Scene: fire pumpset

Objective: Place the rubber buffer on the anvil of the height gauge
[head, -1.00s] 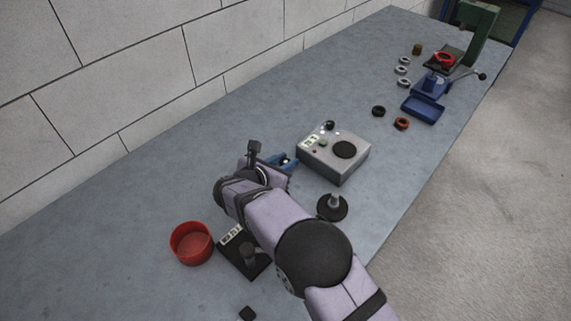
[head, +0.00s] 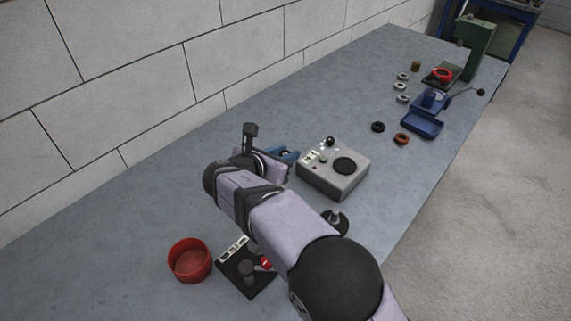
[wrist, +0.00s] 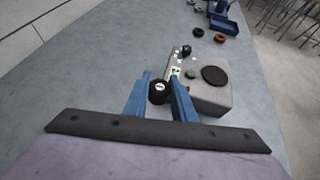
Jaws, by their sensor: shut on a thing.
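The rubber buffer (wrist: 158,93) is a short black cylinder with a pale centre on its end. In the wrist view it sits between the two blue fingers of my gripper (wrist: 160,82), which is shut on it. In the head view my gripper (head: 284,155) is above the bench, just left of a grey box; the buffer cannot be made out clearly there. What looks like the height gauge (head: 231,268) is a black plate with a white readout strip, a grey post and a red part, near the front. My arm partly covers its right side.
The grey box (head: 326,178) with a black disc stands beside my gripper. A round black stand (head: 343,220) is partly behind my arm. A red bowl (head: 188,266) is left of the gauge. Rings, a blue press (head: 424,122) and a green machine (head: 477,48) stand farther back.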

